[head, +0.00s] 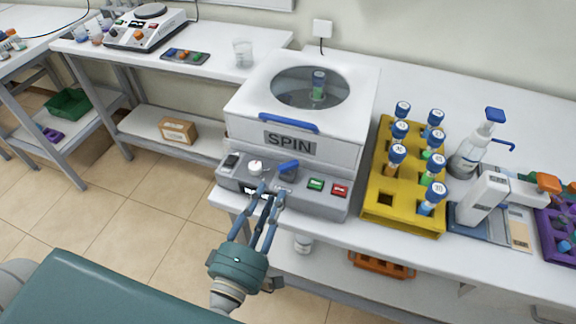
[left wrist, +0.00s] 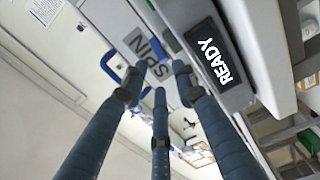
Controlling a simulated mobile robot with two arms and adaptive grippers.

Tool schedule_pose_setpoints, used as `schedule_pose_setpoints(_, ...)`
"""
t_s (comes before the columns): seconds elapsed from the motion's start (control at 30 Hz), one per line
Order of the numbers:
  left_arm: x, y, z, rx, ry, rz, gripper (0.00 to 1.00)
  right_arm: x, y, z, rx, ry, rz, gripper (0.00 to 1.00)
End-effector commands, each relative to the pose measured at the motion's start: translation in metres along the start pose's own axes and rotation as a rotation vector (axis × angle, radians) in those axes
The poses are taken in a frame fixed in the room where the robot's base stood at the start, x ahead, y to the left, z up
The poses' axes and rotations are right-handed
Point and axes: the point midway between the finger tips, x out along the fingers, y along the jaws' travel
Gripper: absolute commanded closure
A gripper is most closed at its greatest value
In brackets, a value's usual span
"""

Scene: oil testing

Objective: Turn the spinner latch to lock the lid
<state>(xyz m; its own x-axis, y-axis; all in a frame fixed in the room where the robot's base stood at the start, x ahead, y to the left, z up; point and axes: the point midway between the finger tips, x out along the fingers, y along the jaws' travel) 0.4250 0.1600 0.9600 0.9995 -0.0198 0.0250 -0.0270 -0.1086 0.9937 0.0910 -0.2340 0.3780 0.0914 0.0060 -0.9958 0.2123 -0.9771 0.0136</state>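The spinner (head: 345,110) is a white box on the bench with SPIN on its front. Its lid (head: 362,82) looks closed, and a tube (head: 318,86) shows through the round window. A blue handle (head: 288,123) runs along the lid's front edge. The blue latch (head: 289,166) sits on the front panel, right of a white knob (head: 255,168). My left gripper (head: 268,192) is in front of the panel, just below the knob and latch. Its fingers are apart with nothing visibly between them; contact with the panel cannot be told. In the left wrist view, the READY display (left wrist: 220,62) is beside the fingertips. My right gripper is not in view.
A green button (head: 316,184) and a red button (head: 340,190) are right of the latch. A yellow rack (head: 400,216) with several tubes stands close to the spinner's right. A pump bottle (head: 470,150) is farther right. The floor left of the gripper is clear.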

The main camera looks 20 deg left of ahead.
Motion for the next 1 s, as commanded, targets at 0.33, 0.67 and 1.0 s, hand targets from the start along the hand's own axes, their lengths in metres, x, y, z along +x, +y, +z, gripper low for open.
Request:
schedule_pose_setpoints(0.33, 0.024, 0.009, 0.011, -0.112, 0.009, -0.023, 0.71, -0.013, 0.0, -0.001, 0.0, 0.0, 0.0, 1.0)
schedule_pose_setpoints(0.67, 0.085, 0.006, 0.01, -0.108, 0.008, -0.022, 0.71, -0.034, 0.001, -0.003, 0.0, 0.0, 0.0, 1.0)
schedule_pose_setpoints(1.0, 0.108, 0.002, 0.01, -0.108, 0.007, -0.024, 0.71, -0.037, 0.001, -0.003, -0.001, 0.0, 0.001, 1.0)
